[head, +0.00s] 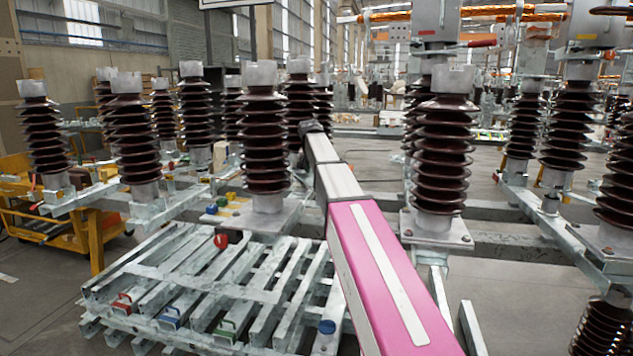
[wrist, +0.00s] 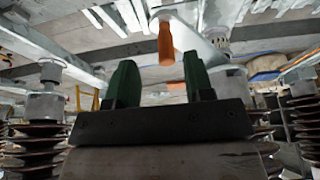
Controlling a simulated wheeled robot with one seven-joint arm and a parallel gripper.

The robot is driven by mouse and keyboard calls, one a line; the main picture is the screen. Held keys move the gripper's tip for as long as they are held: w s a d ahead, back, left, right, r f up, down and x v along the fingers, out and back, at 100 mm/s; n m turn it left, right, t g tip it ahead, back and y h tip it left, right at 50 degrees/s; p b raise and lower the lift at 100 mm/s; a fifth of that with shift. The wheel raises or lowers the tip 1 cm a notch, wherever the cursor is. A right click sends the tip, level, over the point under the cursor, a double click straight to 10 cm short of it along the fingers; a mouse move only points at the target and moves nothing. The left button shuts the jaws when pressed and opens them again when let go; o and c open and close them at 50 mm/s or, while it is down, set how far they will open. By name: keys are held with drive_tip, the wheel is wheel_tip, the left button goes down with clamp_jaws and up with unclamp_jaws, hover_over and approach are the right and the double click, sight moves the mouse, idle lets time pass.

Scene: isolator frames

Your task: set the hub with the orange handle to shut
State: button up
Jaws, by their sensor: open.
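The orange handle (wrist: 166,45) shows in the wrist view as a short rounded grip pointing down from a pale metal hub (wrist: 196,35). My gripper (wrist: 160,59) has two dark green fingers set wide apart with nothing held. The handle's lower end appears between the fingertips in the picture; I cannot tell whether it is between them or beyond them. No contact shows. In the head view my pink arm reaches to the middle, and its far end is by the dark insulators; the fingers and the orange-handled hub cannot be made out there.
Ribbed insulators (head: 440,155) stand around my arm. A slatted metal rack (head: 200,275) with a red knob (head: 221,240), a blue knob (head: 327,327) and small coloured handles lies below left. A yellow cart (head: 60,235) stands at the left.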

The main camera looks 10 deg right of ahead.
drive_tip(key=w+f, duration=0.1)
drive_tip(key=f, duration=0.1)
drive_tip(key=w+d+f, duration=0.1)
drive_tip(key=w+f, duration=0.3)
drive_tip(key=shift+d+f, duration=0.3)
drive_tip(key=shift+d, duration=0.1)
idle(0.3)
clamp_jaws()
